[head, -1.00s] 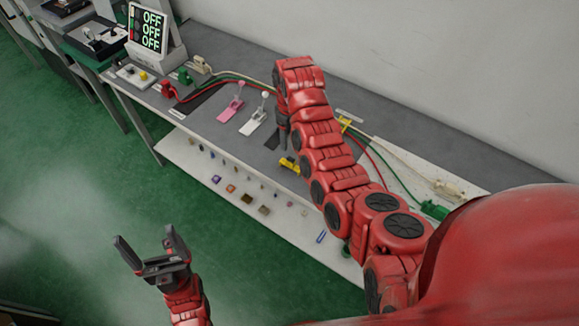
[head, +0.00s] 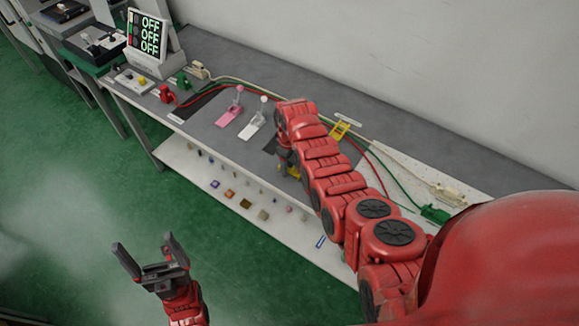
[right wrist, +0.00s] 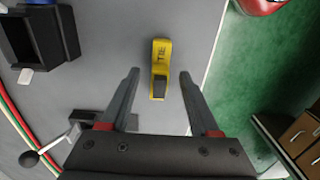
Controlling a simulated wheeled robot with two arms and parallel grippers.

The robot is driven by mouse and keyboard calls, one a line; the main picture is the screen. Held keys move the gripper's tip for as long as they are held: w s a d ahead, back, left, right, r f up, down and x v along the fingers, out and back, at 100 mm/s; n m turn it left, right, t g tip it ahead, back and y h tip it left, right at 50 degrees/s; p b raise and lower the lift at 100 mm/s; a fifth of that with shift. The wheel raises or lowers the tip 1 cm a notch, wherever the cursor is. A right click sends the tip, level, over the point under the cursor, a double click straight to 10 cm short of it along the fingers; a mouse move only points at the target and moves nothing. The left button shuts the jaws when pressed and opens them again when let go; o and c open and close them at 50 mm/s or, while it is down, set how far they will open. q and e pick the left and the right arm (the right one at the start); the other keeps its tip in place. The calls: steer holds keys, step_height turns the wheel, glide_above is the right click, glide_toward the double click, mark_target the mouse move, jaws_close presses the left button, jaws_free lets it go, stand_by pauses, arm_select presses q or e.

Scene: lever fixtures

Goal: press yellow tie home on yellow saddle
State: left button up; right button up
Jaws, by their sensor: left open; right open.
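The yellow tie (right wrist: 161,62), marked "TIE" and with a dark end, lies on the grey bench in the right wrist view. In the head view only a bit of it (head: 293,171) shows beside my right gripper. My right gripper (right wrist: 159,86) is open, its fingers either side of the tie's dark end in the picture; I cannot tell the height gap. It also shows in the head view (head: 287,164), partly hidden by my arm. A yellow fixture (head: 340,130), perhaps the yellow saddle, stands further back on the bench. My left gripper (head: 146,252) is open and empty over the floor.
Pink (head: 231,112) and white (head: 253,124) levers stand left of my right arm. Red and green cables run along the bench behind. A black open-topped fixture (right wrist: 72,36) is near the tie. A screen (head: 148,34) reads OFF on three lines.

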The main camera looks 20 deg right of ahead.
steer(key=shift+f, duration=0.35)
steer(key=shift+c, duration=0.3)
jaws_close()
steer(key=shift+w+r, duration=0.1)
steer(key=shift+r, duration=0.1)
